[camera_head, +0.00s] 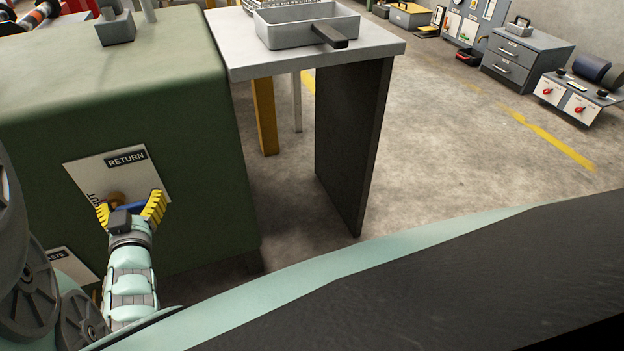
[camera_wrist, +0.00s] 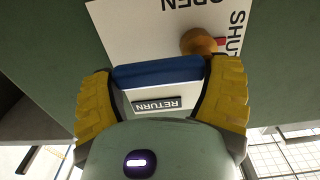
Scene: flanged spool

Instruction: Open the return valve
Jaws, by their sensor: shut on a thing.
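The return valve is on the side of a green cabinet, on a pale plate (camera_head: 85,172) labelled RETURN. It has a blue lever handle (camera_head: 132,208) and a brass hub (camera_head: 117,198). The wrist view shows the blue handle (camera_wrist: 157,72) lying crosswise, with the brass hub (camera_wrist: 198,42) near its right end. OPEN and SHUT are lettered on the plate (camera_wrist: 145,30), and a red mark shows beside the hub near SHUT. My gripper (camera_head: 130,206) has its yellow fingers at either end of the blue handle, shut on it. The fingers partly hide the handle's ends.
A second plate (camera_head: 68,268), partly reading WASTE, is lower on the green cabinet (camera_head: 200,180). A table (camera_head: 385,48) with a grey tray (camera_head: 285,35) stands right of the cabinet, its dark leg panel reaching the floor. Open floor (camera_head: 450,130) lies beyond.

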